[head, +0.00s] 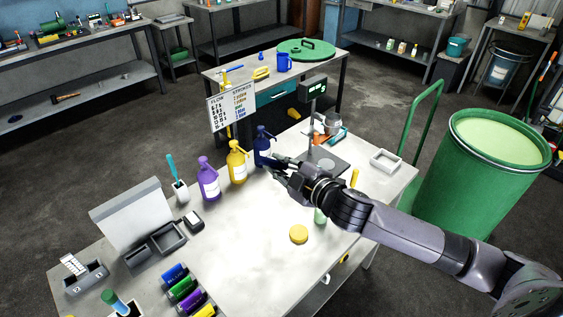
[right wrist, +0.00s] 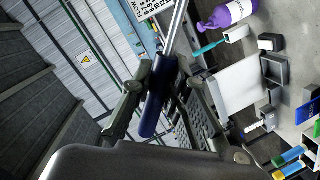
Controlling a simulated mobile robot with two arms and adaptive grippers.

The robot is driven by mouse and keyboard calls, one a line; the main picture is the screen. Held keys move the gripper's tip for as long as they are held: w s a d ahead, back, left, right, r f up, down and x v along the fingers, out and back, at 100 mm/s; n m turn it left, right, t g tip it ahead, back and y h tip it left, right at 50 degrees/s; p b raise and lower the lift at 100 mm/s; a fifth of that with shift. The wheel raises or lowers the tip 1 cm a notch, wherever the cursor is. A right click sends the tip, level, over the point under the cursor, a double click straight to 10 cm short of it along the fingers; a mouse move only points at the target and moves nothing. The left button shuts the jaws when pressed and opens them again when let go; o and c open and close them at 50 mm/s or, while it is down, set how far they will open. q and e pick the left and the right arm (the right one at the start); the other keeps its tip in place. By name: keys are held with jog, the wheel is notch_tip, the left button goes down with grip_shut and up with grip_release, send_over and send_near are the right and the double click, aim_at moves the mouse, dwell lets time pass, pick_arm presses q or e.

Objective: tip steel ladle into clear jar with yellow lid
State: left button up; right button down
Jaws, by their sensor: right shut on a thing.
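My right gripper (head: 276,163) is over the table, near the blue jug. In the right wrist view its fingers (right wrist: 158,85) are shut on the dark blue handle (right wrist: 153,112) of a tool with a bright steel shaft (right wrist: 178,25). This looks like the steel ladle; its bowl is outside the wrist view and I cannot make it out in the head view. A round yellow lid (head: 298,234) lies on the table in front of my right arm. A pale green, see-through piece (head: 320,216) shows just below my forearm; it may be the jar, mostly hidden. My left gripper is not in view.
Purple (head: 208,180), yellow (head: 237,162) and blue (head: 262,142) jugs stand in a row left of my gripper. A scale with a dark plate (head: 328,160) and a display post is behind it. A green drum (head: 480,175) stands right. The table's front middle is clear.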

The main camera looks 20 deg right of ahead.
jog(key=s+a+f+n+h+b, duration=0.1)
jog(key=a+f+n+b, duration=0.1)
jog(key=a+f, duration=0.4)
jog(key=shift+s+n+b, duration=0.15)
jog(key=shift+n+b, duration=0.2)
jog(key=shift+n, duration=0.15)
dwell(1.8)
notch_tip(320, 180, down, 6)
jog(key=a+n+b, duration=0.2)
jog(key=b, duration=0.1)
jog(key=shift+s+a+r+h, duration=0.2)
jog(key=shift+s+a+h, duration=0.15)
jog(key=shift+h, duration=0.05)
dwell(1.1)
jog(key=shift+a+f, duration=0.1)
jog(key=shift+f, duration=0.1)
dwell(1.3)
